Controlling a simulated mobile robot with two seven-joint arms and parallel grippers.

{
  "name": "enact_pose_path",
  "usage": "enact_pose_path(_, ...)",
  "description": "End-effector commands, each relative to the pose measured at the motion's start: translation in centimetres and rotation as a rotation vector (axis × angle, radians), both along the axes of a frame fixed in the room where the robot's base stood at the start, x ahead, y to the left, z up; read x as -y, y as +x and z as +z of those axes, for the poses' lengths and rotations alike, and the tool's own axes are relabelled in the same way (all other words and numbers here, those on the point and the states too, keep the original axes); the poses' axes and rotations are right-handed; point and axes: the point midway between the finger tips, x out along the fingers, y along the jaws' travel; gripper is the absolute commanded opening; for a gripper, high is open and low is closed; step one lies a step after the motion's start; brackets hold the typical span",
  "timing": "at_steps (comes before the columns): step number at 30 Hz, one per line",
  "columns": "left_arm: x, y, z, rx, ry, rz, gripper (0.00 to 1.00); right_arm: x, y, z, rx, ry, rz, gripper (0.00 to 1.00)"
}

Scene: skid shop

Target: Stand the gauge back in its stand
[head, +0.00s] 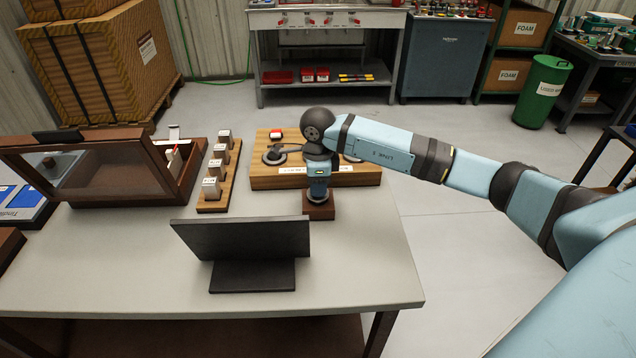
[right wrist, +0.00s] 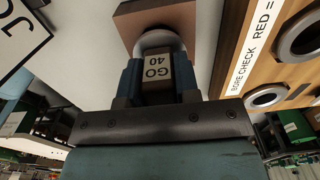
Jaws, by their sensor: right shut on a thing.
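The gauge (right wrist: 158,68) has a block handle marked GO 40 and a round silver end. My right gripper (head: 319,189) points down, its two fingers shut on the handle from both sides. The silver end (head: 317,198) is right at the top of a small square brown block (head: 319,212), which looks like the stand. The block also shows past the gauge in the right wrist view (right wrist: 150,14). The gauge looks upright; I cannot tell whether it is seated in the block or just over it. My left gripper is not in view.
The wooden bore-check board (head: 360,179) is just behind. A wooden rack (head: 213,203) with several white-labelled pieces stands left. A dark tilted panel (head: 245,240) stands in front. A glass-lidded case (head: 125,193) is further left. The table's right front (head: 365,260) is clear.

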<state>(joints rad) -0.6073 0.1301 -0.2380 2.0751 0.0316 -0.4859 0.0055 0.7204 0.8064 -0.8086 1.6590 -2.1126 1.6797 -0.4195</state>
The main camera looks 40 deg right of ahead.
Motion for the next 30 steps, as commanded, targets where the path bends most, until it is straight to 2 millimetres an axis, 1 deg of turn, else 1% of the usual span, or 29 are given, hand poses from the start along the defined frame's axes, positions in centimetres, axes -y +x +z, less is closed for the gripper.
enact_pose_path(15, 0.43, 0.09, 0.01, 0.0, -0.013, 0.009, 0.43, -0.01, 0.03, 0.06, 0.001, 0.0, 0.0, 0.0)
enact_pose_path(30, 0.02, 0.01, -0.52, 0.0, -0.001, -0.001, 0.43, -0.02, 0.02, -0.53, 0.001, 0.0, 0.0, 0.0)
